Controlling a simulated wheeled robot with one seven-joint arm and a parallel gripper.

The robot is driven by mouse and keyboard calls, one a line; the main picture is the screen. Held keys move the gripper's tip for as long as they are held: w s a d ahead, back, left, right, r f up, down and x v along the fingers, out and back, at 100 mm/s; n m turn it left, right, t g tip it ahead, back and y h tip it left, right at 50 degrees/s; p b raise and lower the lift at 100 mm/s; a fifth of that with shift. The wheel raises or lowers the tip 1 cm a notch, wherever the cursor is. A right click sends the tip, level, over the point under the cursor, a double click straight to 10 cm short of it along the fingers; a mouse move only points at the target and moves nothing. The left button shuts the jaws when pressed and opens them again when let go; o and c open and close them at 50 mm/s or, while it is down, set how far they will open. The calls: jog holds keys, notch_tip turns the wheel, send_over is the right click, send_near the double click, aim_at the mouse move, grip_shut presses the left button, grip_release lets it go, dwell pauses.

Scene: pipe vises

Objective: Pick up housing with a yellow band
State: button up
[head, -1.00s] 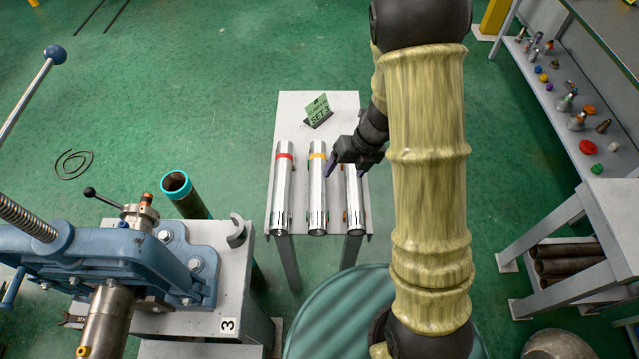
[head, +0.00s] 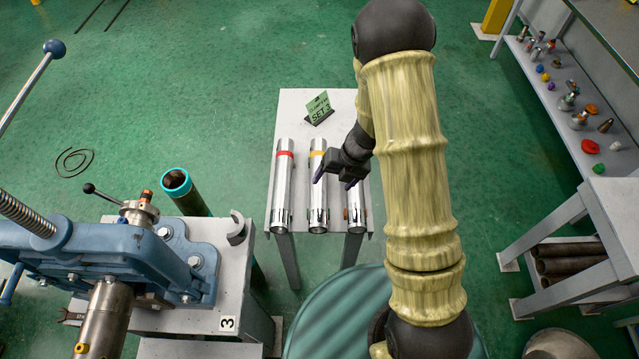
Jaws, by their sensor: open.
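The housing with a yellow band (head: 318,205) is a shiny metal cylinder lying on a small grey table (head: 290,108). It is the middle one of three, its yellow band near the far end. My gripper (head: 334,180) is open and empty, above the right part of this housing and the gap beside it. One finger overlaps the housing's right edge in the picture; I cannot tell how high it is above it. The housing with a red band (head: 282,190) lies to the left. A third housing (head: 356,210) lies to the right, its far part hidden by my gripper and arm.
A green sign reading SET 3 (head: 319,107) stands behind the housings. A blue pipe vise (head: 120,255) on a bench is at the left, with a teal-rimmed pipe (head: 186,190) behind it. A shelf with several small parts (head: 570,110) is at the right.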

aim_at(321, 196)
jog(key=x, duration=0.5)
jog(key=shift+f+b, duration=0.15)
jog(key=shift+b, duration=0.15)
jog(key=shift+x, duration=2.6)
jog(key=shift+a, duration=0.1)
jog(key=shift+w, duration=0.1)
grip_shut()
